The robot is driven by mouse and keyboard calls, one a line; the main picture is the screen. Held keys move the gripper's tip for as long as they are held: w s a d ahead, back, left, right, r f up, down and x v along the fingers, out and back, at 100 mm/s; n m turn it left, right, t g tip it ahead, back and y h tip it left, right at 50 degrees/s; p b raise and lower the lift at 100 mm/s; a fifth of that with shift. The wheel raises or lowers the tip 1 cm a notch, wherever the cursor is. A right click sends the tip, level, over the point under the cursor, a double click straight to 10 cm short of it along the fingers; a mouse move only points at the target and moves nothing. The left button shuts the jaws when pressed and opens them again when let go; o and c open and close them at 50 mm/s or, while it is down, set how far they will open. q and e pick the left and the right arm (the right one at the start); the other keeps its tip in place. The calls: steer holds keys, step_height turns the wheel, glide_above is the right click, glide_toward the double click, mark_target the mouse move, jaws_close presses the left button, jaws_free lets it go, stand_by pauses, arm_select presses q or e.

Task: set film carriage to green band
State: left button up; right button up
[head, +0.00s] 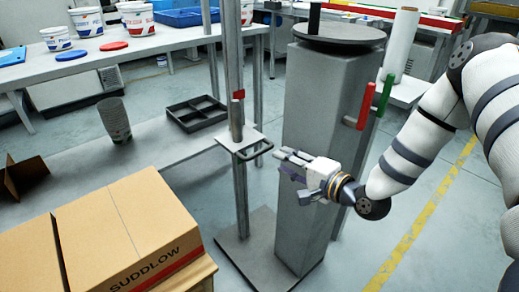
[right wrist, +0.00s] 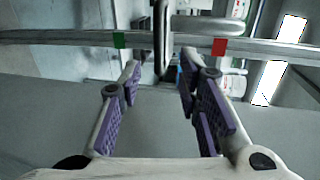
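The film carriage (head: 238,139) is a small grey plate on an upright mast, with a loop handle (head: 263,151) at its front right. A red band (head: 239,94) marks the mast above the carriage. In the right wrist view the mast lies sideways, with the green band (right wrist: 119,40) left of the handle (right wrist: 165,45) and the red band (right wrist: 218,46) right of it. The green band cannot be made out in the head view. My right gripper (head: 282,160) is open and empty, its fingertips just short of the handle. My left gripper is out of view.
A grey column with a round top plate (head: 338,33) stands right behind the mast. A cardboard box (head: 130,235) is at the front left. A bench holds a black divided tray (head: 196,113) and grey stacked cups (head: 114,120). Floor to the right is partly clear.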

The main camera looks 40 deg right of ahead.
mark_target(262, 153)
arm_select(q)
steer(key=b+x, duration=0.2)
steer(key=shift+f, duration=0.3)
arm_select(e)
steer(key=x, duration=1)
steer(key=shift+a+f, duration=0.1)
steer(key=shift+a, duration=0.1)
jaws_close()
